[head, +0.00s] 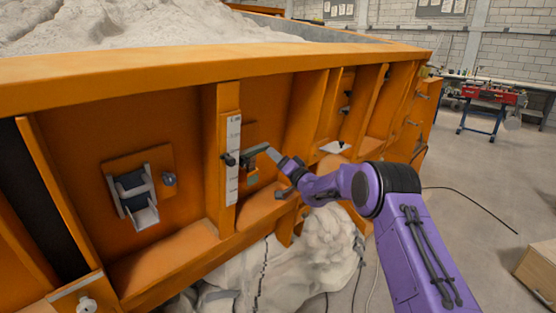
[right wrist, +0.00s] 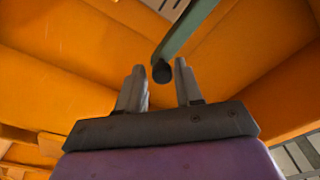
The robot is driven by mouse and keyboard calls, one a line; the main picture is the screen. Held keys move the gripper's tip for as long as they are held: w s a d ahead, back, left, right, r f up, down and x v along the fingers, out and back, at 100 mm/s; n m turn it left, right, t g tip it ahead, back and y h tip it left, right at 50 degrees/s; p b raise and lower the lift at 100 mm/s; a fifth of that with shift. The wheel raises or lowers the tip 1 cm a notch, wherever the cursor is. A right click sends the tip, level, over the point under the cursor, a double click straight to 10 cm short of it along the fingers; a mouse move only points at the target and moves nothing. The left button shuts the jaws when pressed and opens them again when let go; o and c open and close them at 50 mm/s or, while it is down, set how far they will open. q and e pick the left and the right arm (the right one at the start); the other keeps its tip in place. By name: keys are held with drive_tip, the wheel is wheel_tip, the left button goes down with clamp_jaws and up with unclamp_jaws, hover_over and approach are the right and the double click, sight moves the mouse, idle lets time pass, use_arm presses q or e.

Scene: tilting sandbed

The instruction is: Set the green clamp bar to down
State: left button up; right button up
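The green clamp bar (head: 256,150) is on the orange side wall of the sandbed, beside an upright post, in the head view. It looks small and partly dark there. In the right wrist view the green bar (right wrist: 186,30) comes in from the top and ends in a dark round knob. My right gripper (head: 277,160) is at the bar's right in the head view. In the right wrist view my right gripper (right wrist: 159,82) has its two fingers spread, with the knob in line with the gap between them. I cannot tell whether they touch. My left gripper is not in view.
A white scale strip (head: 233,150) runs down the post beside the bar. A bracket with a white tray (head: 140,205) is on the panel at left. Orange ribs (head: 365,110) stand out from the wall at right. Pale sand or rock (head: 310,255) lies below.

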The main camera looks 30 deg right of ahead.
drive_tip(key=b+v, duration=0.3)
drive_tip(key=v, duration=0.7)
drive_tip(key=shift+s, duration=0.25)
drive_tip(key=shift+f, duration=0.15)
drive_tip(key=s+a+f+g+h, duration=0.25)
drive_tip(key=s+a+f, duration=0.2)
drive_tip(key=f, duration=0.55)
drive_tip(key=s+a+f+m+g+h+b, duration=0.1)
drive_tip(key=s+a+f+g+h, duration=0.2)
drive_tip(key=s+f, duration=0.5)
drive_tip(key=s+a+f+g+h, duration=0.1)
drive_tip(key=s+a+f+g, duration=0.25)
drive_tip(key=f, duration=0.75)
drive_tip(key=s+a+f+g, duration=0.2)
drive_tip(key=s+f, duration=0.2)
drive_tip(key=s, duration=0.5)
drive_tip(key=s+a+f+n+g, duration=0.1)
drive_tip(key=s+a+f+g, duration=0.1)
drive_tip(key=s, duration=0.6)
drive_tip(key=s+a+f+n+g, duration=0.1)
drive_tip(key=s+a+f+g, duration=0.1)
drive_tip(key=s+f+g, duration=0.2)
drive_tip(key=s+f+y, duration=0.1)
drive_tip(key=s+f, duration=0.2)
drive_tip(key=s, duration=0.2)
drive_tip(key=shift+s+a+b, duration=0.3)
drive_tip(key=shift+b, duration=0.05)
